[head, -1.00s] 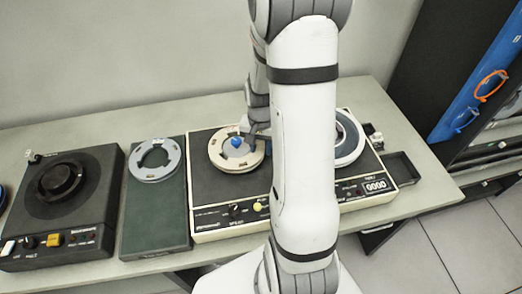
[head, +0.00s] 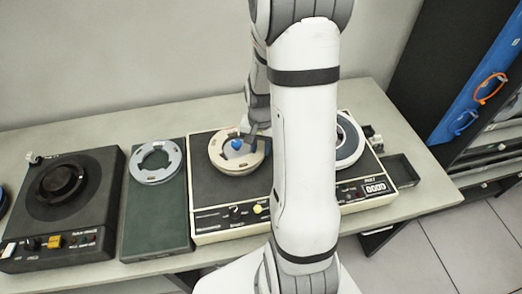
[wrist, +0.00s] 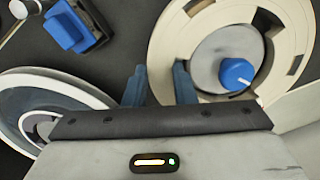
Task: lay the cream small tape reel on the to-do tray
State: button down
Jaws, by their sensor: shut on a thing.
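The cream small tape reel (head: 222,160) sits around the blue-knobbed left hub of the tape machine (head: 207,203). In the wrist view the reel (wrist: 164,45) fills the upper right, with the blue knob (wrist: 236,73) inside its ring. My gripper (wrist: 160,86) is shut on the reel's rim, one finger outside it and one inside. In the head view my gripper (head: 257,143) is at the reel's right side, partly hidden by my arm. I cannot tell whether the reel is lifted. A dark green tray (head: 157,220) stands left of the machine; no to-do label is readable.
A grey reel (head: 157,177) lies at the back of the green tray, leaving its front bare. A second reel (head: 351,150) is on the machine's right side. A black device (head: 65,220) stands far left. A small dark tray (head: 412,172) is at the right.

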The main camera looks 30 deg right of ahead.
jog(key=shift+r+p, duration=1.6)
jog(key=shift+r, duration=1.05)
jog(key=shift+f, duration=0.1)
